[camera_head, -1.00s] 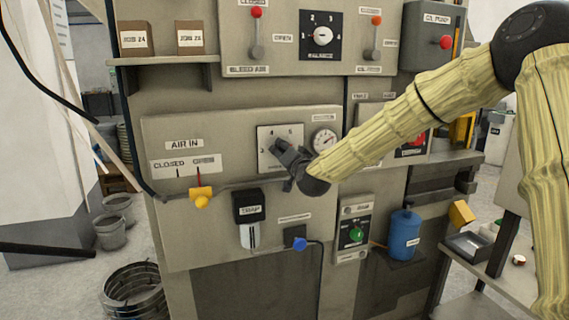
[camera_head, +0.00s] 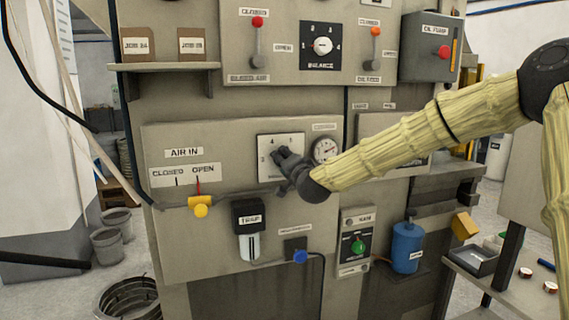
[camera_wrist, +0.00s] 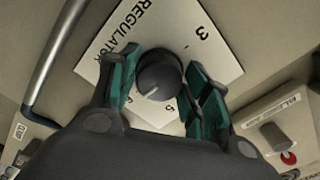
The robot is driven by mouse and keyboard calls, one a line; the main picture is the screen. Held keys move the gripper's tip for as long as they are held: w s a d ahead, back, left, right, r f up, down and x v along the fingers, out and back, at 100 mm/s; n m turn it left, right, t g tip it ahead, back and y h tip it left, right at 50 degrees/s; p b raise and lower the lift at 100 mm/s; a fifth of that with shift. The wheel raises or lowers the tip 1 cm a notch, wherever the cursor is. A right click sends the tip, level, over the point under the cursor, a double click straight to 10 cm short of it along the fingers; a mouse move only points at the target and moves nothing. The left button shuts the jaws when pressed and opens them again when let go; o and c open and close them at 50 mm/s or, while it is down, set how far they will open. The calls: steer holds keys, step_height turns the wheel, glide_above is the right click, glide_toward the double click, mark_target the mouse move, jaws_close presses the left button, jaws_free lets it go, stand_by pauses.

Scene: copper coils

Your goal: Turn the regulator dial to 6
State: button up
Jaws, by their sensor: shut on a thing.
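The regulator dial (camera_wrist: 160,75) is a dark round knob on a white square plate (camera_wrist: 110,58), labelled REGULATOR in the wrist view. The numbers 3, 5 and part of a 6 show there. A short pale mark on the knob points to the lower left in that view, roughly toward the 6; the exact setting is hard to tell. My gripper (camera_wrist: 161,62) has its green-padded fingers on either side of the knob and is shut on it. In the head view, my gripper (camera_head: 281,157) covers the knob and the plate's (camera_head: 266,142) lower right.
A round gauge (camera_head: 325,150) sits just right of the dial. The yellow air valve (camera_head: 201,206), trap (camera_head: 248,217) and blue knob (camera_head: 300,257) are lower on the panel. The balance dial (camera_head: 322,46) and two levers are above. The space before the panel looks clear.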

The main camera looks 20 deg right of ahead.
steer(key=o, duration=1)
steer(key=shift+d, duration=0.1)
steer(key=shift+s, duration=0.1)
steer(key=s, duration=1.1)
steer(key=shift+s+d, duration=0.2)
steer(key=shift+s, duration=0.2)
steer(key=shift+f, duration=0.1)
